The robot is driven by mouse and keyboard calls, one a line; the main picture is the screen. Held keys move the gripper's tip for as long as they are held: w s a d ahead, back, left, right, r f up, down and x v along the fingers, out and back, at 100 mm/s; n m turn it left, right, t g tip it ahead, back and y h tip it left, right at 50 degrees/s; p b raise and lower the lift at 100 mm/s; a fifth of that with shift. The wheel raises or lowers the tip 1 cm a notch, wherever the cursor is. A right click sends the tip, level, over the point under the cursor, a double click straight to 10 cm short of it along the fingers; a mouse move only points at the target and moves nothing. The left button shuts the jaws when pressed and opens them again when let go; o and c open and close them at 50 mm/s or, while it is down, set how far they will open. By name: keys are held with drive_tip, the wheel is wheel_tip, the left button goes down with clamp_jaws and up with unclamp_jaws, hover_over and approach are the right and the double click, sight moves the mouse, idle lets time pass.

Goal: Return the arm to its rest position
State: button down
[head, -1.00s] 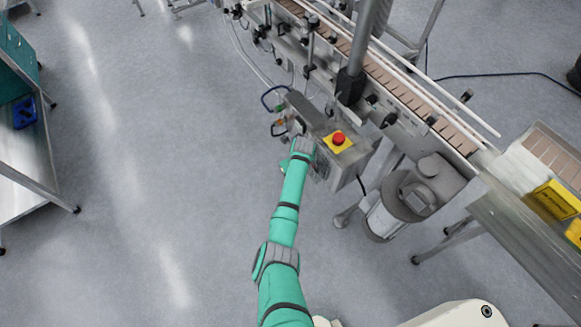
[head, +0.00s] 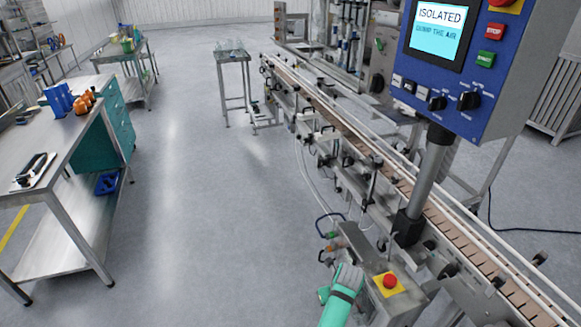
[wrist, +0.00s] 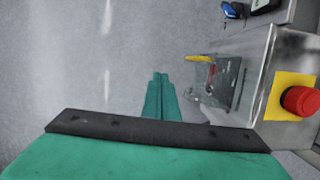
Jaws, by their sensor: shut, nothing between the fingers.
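My green arm (head: 337,310) reaches in from the bottom of the head view, beside the grey control box (head: 385,312). Its grey wrist joint lies just left of the box's red button (head: 389,281) on a yellow plate. In the wrist view, my gripper (wrist: 160,78) is shut, its two green fingers together with nothing between them. It hangs over bare floor, left of the box's side, apart from it in the picture. The red button also shows at the right of the wrist view (wrist: 300,101). Most of my arm is outside the head view.
The conveyor (head: 365,155) runs diagonally along the right. A blue panel (head: 450,75) on a post reads "ISOLATED" and "DUMP THE AIR". A dark hose loop (head: 330,222) stands by the box. A workbench (head: 62,150) is at left; the floor (head: 215,220) between is clear.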

drive_tip(key=s+d+f+n+t+h, duration=0.2)
drive_tip(key=s+d+f+n+h, duration=0.15)
drive_tip(key=s+f+n, duration=0.4)
drive_tip(key=s+a+r+n+t, duration=0.2)
drive_tip(key=s+n, duration=0.3)
drive_tip(key=s, duration=0.1)
drive_tip(key=s+a+r+n+t, duration=0.1)
drive_tip(key=s+n+t, duration=0.1)
drive_tip(key=s+n, duration=0.4)
drive_tip(key=s+a+r+n+t+y, duration=0.1)
drive_tip(key=s+a+r+n+t, duration=0.2)
drive_tip(key=s+a+r+n, duration=0.4)
drive_tip(key=s+a+r+n+t+y, duration=0.2)
drive_tip(key=s+a+r+n, duration=0.6)
drive_tip(key=r, duration=1)
drive_tip(key=s+a+t, duration=0.1)
drive_tip(key=s+a, duration=0.3)
drive_tip(key=s, duration=0.2)
drive_tip(key=shift+s+a+t, duration=0.25)
drive_tip(key=shift+s+t, duration=0.05)
drive_tip(key=c, duration=2.5)
unclamp_jaws()
